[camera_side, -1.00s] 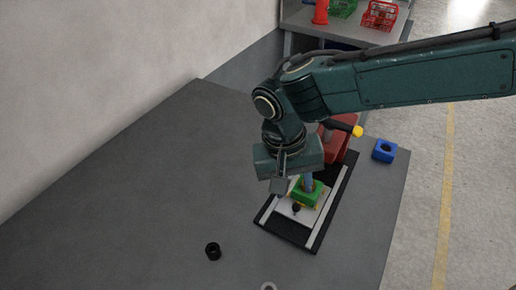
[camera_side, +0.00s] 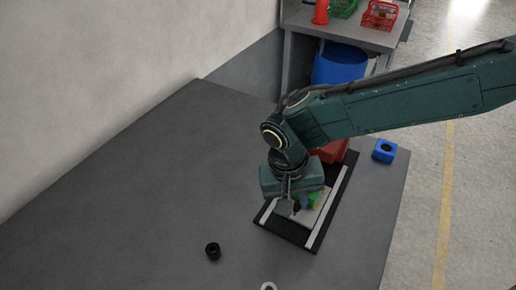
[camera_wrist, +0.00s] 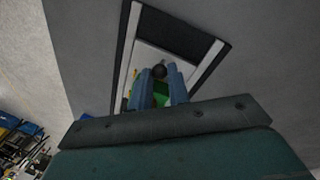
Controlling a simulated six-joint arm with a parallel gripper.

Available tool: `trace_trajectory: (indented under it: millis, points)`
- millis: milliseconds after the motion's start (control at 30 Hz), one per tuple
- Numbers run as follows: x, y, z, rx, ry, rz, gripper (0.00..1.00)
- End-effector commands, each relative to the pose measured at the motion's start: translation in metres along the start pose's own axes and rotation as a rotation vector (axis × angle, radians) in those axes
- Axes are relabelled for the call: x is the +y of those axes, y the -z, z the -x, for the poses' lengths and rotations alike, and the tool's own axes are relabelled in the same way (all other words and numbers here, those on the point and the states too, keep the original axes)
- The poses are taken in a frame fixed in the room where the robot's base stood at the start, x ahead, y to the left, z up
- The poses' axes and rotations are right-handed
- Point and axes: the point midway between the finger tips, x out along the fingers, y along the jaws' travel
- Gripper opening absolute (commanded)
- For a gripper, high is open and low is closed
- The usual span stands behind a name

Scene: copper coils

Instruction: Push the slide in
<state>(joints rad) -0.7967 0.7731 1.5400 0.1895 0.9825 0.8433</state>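The slide (camera_side: 309,216) is a light grey plate between two pale rails on a black base (camera_side: 290,238). It also shows in the wrist view (camera_wrist: 148,55). A small black knob (camera_wrist: 160,71) stands on the slide. A green block (camera_wrist: 161,92) sits behind it on the slide, mostly hidden by my gripper. My gripper (camera_wrist: 159,70) points down low over the slide. Its two blue fingers are apart, one on each side of the knob, with a small gap visible. Whether they touch the knob is hidden in the side view.
A red block (camera_side: 333,151) stands at the far end of the base, partly behind my arm. A blue block with a hole (camera_side: 384,151) lies at the table's right edge. A small black ring (camera_side: 213,251) lies left of the base. The left of the table is clear.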

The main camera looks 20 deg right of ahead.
Motion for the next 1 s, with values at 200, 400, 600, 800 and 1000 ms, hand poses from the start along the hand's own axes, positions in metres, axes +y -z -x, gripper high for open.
trace_trajectory:
  millis: [200, 400, 600, 800, 1000]
  points:
    - [0.000, 0.000, 0.000, 0.000, 0.000, 0.000, 0.00]
    - [0.010, 0.015, -0.002, 0.000, 0.000, -0.005, 0.00]
    - [0.021, 0.033, -0.004, 0.001, 0.000, -0.003, 0.00]
    - [0.022, 0.033, -0.004, 0.001, 0.000, -0.001, 0.00]
    - [0.021, 0.033, -0.004, 0.001, 0.000, -0.001, 0.39]
